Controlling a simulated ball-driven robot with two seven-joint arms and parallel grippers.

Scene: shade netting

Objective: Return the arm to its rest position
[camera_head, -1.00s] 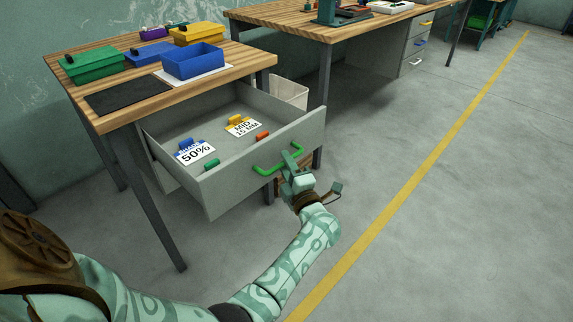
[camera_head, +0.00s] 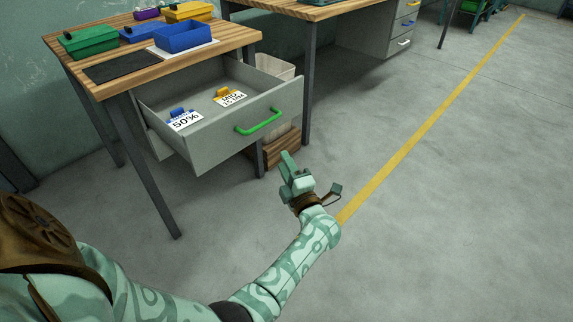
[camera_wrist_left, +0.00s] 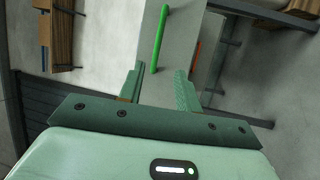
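My left gripper (camera_head: 291,166) is open and empty, in front of and below the grey drawer (camera_head: 218,141). In the left wrist view its two fingers (camera_wrist_left: 158,86) stand apart with nothing between them. The drawer is pulled out from under the wooden bench. Its green bar handle (camera_head: 260,122) is clear of the fingers, and it also shows beyond them in the left wrist view (camera_wrist_left: 160,38). Inside lie a "50%" card (camera_head: 184,121) with a blue clip and a yellow-edged card (camera_head: 230,97) with a yellow clip. My right gripper is out of view.
The bench top (camera_head: 222,42) holds a green box (camera_head: 88,41), a blue tray (camera_head: 184,37) and a black mat (camera_head: 121,69). A brown wooden crate (camera_head: 282,150) stands on the floor behind my gripper. The floor to the right is open, crossed by a yellow line (camera_head: 430,117).

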